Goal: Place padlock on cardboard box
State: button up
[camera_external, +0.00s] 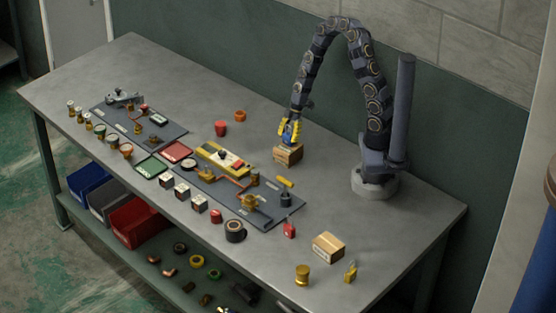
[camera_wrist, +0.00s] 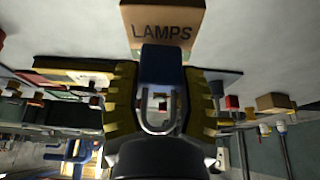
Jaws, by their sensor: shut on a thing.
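The blue padlock (camera_wrist: 162,64) is held between the yellow fingers of my gripper (camera_wrist: 160,98), its metal shackle toward the wrist camera. The cardboard box (camera_wrist: 163,20), printed LAMPS, lies just beyond the padlock in the wrist view. In the external view my gripper (camera_external: 290,131) points down directly over this box (camera_external: 288,155), with a bit of blue between the fingers. The padlock is at or just above the box top; I cannot tell whether they touch.
Dark boards with fittings (camera_external: 265,210) lie left of the box. The table right of the box is clear.

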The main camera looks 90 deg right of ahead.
jog(key=shift+f, duration=0.3)
jog(key=o, duration=1)
jog(key=shift+f, duration=0.1)
jog(key=v, duration=1.1)
jog(key=s+a+r+m+g, duration=0.35)
jog(key=a+r, duration=0.45)
jog(key=a, duration=0.4)
jog(key=s+a+r+m+h, duration=0.1)
jog(key=s+a, duration=0.1)
jog(key=s, duration=0.1)
jog(key=s+a+r+m+g+h, duration=0.1)
jog(key=s+a+r+m, duration=0.1)
jog(key=s, duration=0.2)
jog(key=s+a+r+m+h, duration=0.1)
jog(key=s+a+m, duration=0.1)
jog(key=s, duration=0.1)
jog(key=shift+s+a+r+m+g, duration=0.1)
jog(key=shift+s+r+m+g, duration=0.15)
jog(key=shift+s, duration=0.05)
